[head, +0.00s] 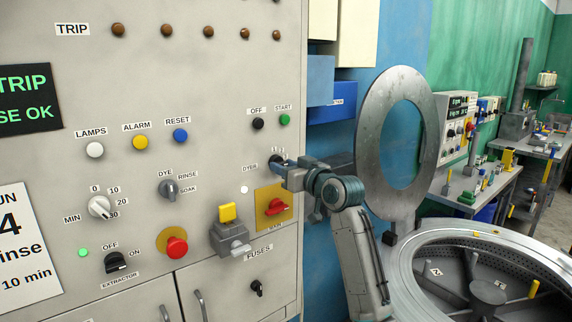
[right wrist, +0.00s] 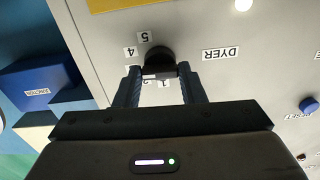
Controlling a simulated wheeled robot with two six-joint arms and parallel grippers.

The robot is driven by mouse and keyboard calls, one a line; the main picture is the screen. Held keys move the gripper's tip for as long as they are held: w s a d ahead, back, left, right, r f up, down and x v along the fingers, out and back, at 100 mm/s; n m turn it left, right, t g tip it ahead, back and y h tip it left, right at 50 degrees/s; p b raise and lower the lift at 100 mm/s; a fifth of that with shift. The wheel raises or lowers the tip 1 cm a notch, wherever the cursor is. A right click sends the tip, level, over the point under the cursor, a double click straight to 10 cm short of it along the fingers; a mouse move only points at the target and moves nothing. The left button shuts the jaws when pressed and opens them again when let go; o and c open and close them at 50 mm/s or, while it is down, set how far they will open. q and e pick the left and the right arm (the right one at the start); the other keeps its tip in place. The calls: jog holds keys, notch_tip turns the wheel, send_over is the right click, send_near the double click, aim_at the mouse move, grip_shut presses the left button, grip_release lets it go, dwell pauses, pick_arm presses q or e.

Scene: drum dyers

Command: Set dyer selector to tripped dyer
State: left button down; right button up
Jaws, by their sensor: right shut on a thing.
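The dyer selector is a small black knob (right wrist: 159,60) on the grey panel, beside an upside-down DYER label (right wrist: 221,54) in the right wrist view. Numbers 5, 4 and 1 show around it; others are partly hidden. My right gripper (right wrist: 158,74) is shut on the knob, one finger on each side. In the head view my right gripper (head: 281,163) reaches the panel from the right and covers most of the selector. Which number the knob points to I cannot tell. A row of brown TRIP lamps (head: 208,31) looks unlit. My left gripper is not in view.
A dark display (head: 25,97) at the left shows green text with TRIP and OK. Close below my gripper are a red switch (head: 275,207) on a yellow plate and a yellow-tagged grey lever (head: 230,238). A round open drum door (head: 432,150) stands behind my right arm.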

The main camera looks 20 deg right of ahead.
jog(key=m+p, duration=0.2)
jog(key=m, duration=0.3)
jog(key=shift+p, duration=0.35)
dwell(0.4)
jog(key=o, duration=1)
jog(key=shift+b+v, duration=2.2)
jog(key=shift+v, duration=3.2)
